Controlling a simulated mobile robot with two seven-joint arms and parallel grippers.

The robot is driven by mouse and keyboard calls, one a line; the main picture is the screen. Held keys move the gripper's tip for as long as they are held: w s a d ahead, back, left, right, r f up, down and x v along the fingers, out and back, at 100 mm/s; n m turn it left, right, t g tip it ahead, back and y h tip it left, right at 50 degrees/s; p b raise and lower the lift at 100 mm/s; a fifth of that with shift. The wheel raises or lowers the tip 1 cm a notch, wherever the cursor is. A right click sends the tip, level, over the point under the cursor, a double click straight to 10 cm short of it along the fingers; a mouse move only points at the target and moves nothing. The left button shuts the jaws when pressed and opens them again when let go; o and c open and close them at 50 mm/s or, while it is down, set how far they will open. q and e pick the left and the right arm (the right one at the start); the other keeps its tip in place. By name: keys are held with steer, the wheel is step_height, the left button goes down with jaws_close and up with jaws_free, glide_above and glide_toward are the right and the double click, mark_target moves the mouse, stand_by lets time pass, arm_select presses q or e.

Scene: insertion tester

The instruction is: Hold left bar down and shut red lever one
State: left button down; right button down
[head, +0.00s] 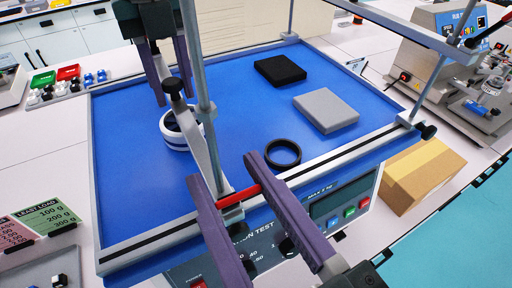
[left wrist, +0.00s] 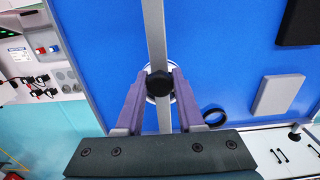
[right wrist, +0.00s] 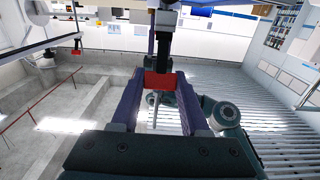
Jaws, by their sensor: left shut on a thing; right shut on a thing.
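The left bar (head: 205,147) is a grey slanted bar with a black knob (head: 173,88) at its upper end, over the blue plate (head: 130,130). My left gripper (head: 173,100) is shut on this knob; in the left wrist view the knob (left wrist: 160,84) sits between the fingertips. The red lever (head: 238,197) lies across the plate's front rail at the bar's lower end. My right gripper (head: 224,170) is shut on it, one finger at each end. The red lever (right wrist: 158,81) also shows between the fingers in the right wrist view.
A white-striped ring stack (head: 176,140) stands beside the bar. A black ring (head: 283,153), a grey block (head: 326,110) and a black block (head: 280,70) lie on the plate. Grey posts rise from the frame. A cardboard box (head: 425,175) stands at the right.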

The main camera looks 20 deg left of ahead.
steer(key=shift+f, duration=0.15)
steer(key=shift+s+d+f+t+y, duration=0.2)
steer(key=shift+t+y, duration=0.1)
steer(key=shift+y, duration=0.1)
steer(key=shift+s+d+f+t+y, duration=0.25)
steer(key=shift+f+t+y, duration=0.1)
steer(key=shift+t+y, duration=0.45)
steer(key=shift+s+d+f+t+y, duration=0.2)
steer(key=shift+d+f+t+y, duration=0.1)
steer(key=shift+t+y, duration=0.5)
steer(key=shift+c, duration=2)
jaws_free()
steer(key=shift+d+y, duration=0.1)
steer(key=shift+y, duration=0.2)
steer(key=v, duration=0.7)
steer(key=shift+s+f, duration=0.15)
steer(key=shift+s, duration=0.05)
steer(key=shift+d, duration=0.1)
